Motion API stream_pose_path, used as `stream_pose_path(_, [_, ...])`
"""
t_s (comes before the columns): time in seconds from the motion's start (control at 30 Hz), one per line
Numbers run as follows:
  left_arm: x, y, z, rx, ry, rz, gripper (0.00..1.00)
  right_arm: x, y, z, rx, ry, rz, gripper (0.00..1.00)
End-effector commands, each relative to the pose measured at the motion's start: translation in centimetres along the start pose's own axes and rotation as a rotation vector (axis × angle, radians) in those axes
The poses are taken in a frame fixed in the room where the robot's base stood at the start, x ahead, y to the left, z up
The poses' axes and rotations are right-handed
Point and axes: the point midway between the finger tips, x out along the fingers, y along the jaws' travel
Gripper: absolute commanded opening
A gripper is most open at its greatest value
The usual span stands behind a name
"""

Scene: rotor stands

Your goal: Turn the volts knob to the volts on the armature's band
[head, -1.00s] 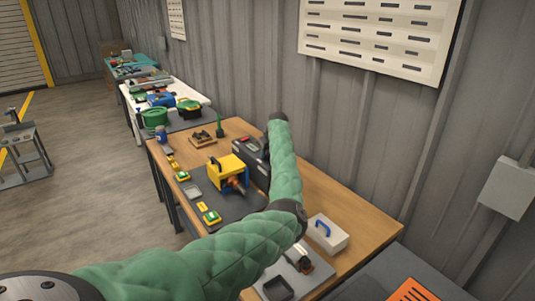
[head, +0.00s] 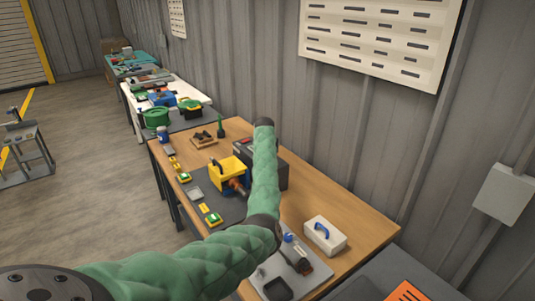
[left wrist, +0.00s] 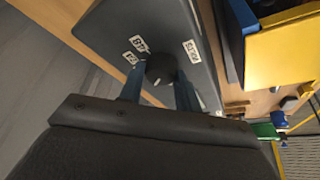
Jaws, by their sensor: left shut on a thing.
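My left gripper (left wrist: 159,75) is shut on a round black knob (left wrist: 161,67) on a dark grey panel (left wrist: 120,20). A light pointer mark shows on the knob's near edge, and white labels with partly legible lettering sit around it. In the head view the dark grey box (head: 283,176) stands behind my green-sleeved left forearm, which hides the knob and gripper there. A yellow stand (head: 226,173) with a copper-coloured armature (head: 238,188) is left of the forearm. Any band on the armature is too small to read. My right gripper is out of view.
A white box with a blue handle (head: 324,236) and a grey tray (head: 262,283) with dark parts are at the near right. Small yellow and green items (head: 213,219) line the left table edge. A wall (head: 370,120) runs along the right.

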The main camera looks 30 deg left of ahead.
Motion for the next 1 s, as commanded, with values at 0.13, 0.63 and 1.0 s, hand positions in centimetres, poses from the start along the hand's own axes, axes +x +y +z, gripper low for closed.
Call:
stream_pose_path(0.13, [-0.1, -0.2, 0.0, 0.128, -0.001, 0.052, 0.1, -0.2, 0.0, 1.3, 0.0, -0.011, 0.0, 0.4])
stream_pose_path(0.63, [0.1, -0.4, 0.0, 0.487, -0.002, 0.202, 0.1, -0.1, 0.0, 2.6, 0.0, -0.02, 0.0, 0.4])
stream_pose_path(1.0, [0.1, -0.4, -0.1, 0.59, -0.002, 0.245, 0.1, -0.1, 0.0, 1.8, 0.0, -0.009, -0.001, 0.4])
